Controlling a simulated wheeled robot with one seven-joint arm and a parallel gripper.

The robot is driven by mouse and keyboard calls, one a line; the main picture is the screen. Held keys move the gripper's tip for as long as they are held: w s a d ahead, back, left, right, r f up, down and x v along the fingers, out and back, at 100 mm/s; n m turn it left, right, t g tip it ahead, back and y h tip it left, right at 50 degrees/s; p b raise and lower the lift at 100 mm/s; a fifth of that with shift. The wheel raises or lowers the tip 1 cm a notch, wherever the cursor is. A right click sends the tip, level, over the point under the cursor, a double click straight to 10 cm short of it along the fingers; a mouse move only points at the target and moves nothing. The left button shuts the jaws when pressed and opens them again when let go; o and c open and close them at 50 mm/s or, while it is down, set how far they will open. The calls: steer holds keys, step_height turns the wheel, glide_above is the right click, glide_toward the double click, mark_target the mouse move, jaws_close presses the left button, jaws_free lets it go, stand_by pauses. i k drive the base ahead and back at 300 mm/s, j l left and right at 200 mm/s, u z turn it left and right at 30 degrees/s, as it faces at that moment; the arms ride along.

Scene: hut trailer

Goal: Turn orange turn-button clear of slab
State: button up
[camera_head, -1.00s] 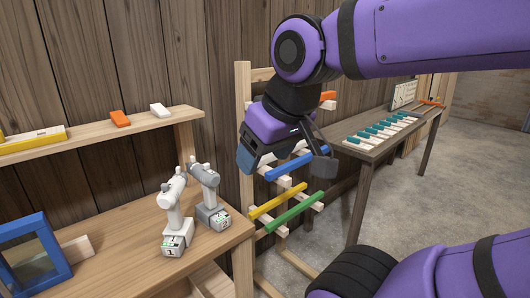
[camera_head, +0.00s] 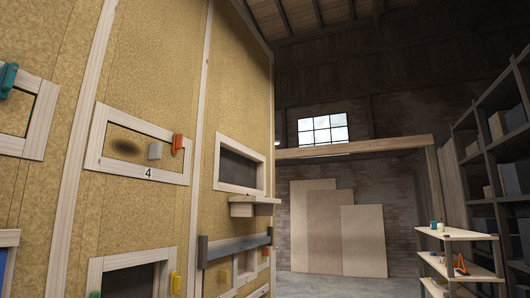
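An orange turn-button (camera_head: 178,144) stands roughly upright at the right end of a pale wooden frame marked 4 (camera_head: 135,170) on the tan wall. Inside this frame sits a tan slab (camera_head: 128,140) with a dark round smudge and a small grey block (camera_head: 155,151) near its right end. The turn-button is at the slab's right edge; I cannot tell how far it overlaps the slab. A smaller orange piece (camera_head: 265,251) shows lower right on the same wall. My gripper and arm are not in view.
A teal piece (camera_head: 8,78) is on another frame at the far left. A wooden ledge (camera_head: 253,205) and a dark bar (camera_head: 235,246) stick out from the wall. A yellow piece (camera_head: 175,283) is below. Open floor (camera_head: 325,285) and a shelf (camera_head: 455,234) lie to the right.

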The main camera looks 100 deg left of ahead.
mark_target(178, 138)
steer(key=u, duration=3.9)
steer(key=i+l+u, duration=0.2)
steer(key=u, duration=0.15)
steer(key=i+l+u, duration=0.1)
steer(key=l+u, duration=0.3)
steer(key=i+l+u, duration=0.1)
steer(key=l, duration=0.35)
steer(key=i+l, duration=0.15)
steer(key=l, duration=0.3)
steer(key=i+l+u, duration=0.15)
steer(key=l, duration=0.3)
steer(key=i+l, duration=0.1)
steer(key=l, duration=0.4)
steer(key=i+l+u, duration=0.15)
steer(key=l, duration=0.8)
steer(key=i+l, duration=0.1)
steer(key=l, duration=0.4)
